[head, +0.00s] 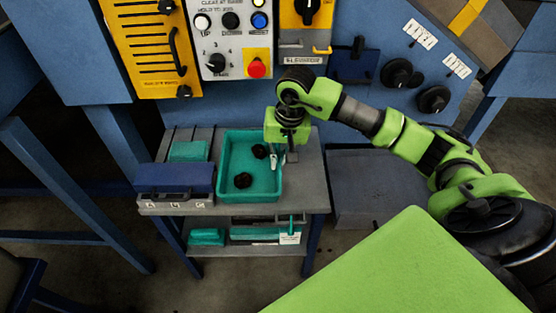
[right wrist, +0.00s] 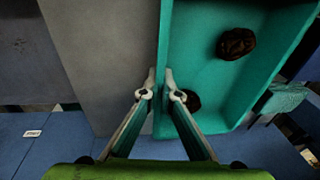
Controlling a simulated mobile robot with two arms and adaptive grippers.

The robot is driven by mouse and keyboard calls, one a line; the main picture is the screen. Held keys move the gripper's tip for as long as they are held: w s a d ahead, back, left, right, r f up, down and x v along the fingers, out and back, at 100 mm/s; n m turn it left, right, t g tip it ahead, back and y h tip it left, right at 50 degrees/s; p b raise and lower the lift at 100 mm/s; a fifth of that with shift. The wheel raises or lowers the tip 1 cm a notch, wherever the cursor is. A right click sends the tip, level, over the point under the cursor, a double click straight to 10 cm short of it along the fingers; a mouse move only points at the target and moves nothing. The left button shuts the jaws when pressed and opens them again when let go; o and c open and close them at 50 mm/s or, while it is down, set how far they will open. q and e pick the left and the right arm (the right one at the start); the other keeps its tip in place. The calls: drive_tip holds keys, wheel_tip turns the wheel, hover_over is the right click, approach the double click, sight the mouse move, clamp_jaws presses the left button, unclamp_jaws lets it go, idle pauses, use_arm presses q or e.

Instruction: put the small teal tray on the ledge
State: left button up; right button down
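A teal tray (head: 222,172) with two dark lumps (head: 243,180) in it lies on a grey bench (head: 314,185). My right gripper (head: 281,160) points down at the tray's right wall. In the right wrist view its fingertips (right wrist: 160,82) are close together on both sides of the rim, one inside and one outside, and look shut on it. The tray (right wrist: 212,60) looks level there, with one lump (right wrist: 237,43) clear and the other partly behind a finger. A smaller teal piece (head: 188,150) lies at the bench's back left. My left gripper is out of view.
A blue bin (head: 175,178) stands left of the tray. More teal trays (head: 206,236) lie on the lower shelf. A flat grey surface (head: 370,190), possibly the ledge, is clear to the right. A control panel (head: 228,40) rises behind.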

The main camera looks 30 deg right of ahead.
drive_tip(key=c, duration=2.3)
unclamp_jaws()
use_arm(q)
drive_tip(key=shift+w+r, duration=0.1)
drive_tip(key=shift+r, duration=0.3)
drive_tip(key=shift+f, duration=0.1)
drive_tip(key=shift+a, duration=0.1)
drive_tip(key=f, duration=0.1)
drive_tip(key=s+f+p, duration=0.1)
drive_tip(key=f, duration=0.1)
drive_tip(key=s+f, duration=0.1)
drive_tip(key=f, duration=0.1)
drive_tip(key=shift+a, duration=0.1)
use_arm(e)
drive_tip(key=r, duration=0.4)
drive_tip(key=s+r, duration=0.1)
drive_tip(key=r, duration=0.7)
drive_tip(key=shift+s+d, duration=0.4)
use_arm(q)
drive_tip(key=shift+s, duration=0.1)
